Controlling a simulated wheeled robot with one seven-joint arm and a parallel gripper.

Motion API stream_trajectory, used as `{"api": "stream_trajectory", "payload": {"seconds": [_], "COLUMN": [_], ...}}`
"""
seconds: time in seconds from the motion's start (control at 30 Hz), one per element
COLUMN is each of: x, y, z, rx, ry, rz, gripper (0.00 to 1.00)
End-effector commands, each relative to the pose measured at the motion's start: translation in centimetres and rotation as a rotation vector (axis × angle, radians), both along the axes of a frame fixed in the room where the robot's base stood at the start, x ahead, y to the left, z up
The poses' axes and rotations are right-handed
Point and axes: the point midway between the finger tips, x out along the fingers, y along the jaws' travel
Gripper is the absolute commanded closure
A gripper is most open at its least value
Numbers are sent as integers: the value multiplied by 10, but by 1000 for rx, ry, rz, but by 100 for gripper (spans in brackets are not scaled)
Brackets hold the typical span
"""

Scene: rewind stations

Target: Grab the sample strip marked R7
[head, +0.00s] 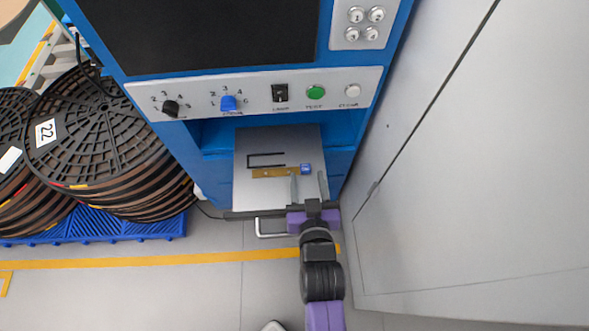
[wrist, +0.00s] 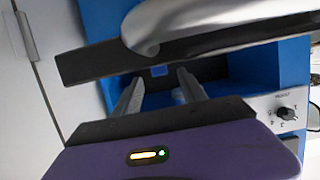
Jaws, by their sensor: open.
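A thin brown strip (head: 272,173) with a blue tab (head: 306,169) at its right end lies on the pale plate (head: 250,195) of the blue machine. The tab's marking is too small to read, so I cannot tell whether it is R7. My gripper (head: 309,186) is open, its two fingers reaching over the plate's front edge. The left finger is close to the strip's right part; I cannot tell whether they touch. In the wrist view a small blue patch, likely the tab (wrist: 159,70), shows between the open fingers (wrist: 158,85); the brown strip is hidden there.
A black bracket outline (head: 266,154) is on the plate behind the strip. A metal handle (head: 262,229) sticks out at the plate's front and looms close in the wrist view (wrist: 200,20). A grey cabinet (head: 450,180) stands close on the right. Stacked reels (head: 105,140) stand at left.

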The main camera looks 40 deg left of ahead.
Motion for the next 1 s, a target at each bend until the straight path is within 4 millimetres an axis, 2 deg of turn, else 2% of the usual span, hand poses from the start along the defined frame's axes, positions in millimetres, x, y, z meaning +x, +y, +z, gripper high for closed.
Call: {"api": "stream_trajectory", "payload": {"seconds": [0.2, 0.43, 0.47, 0.7, 1.0], "x": [15, 15, 15, 15, 15], "y": [17, 18, 18, 17, 17], "z": [-7, -8, -8, -8, -7], "rx": [1, 0, 0, 0, 1], "ry": [0, 0, 0, 0, -1], "rz": [1, 0, 0, 0, 0], "gripper": [51, 51, 53, 100, 100]}}
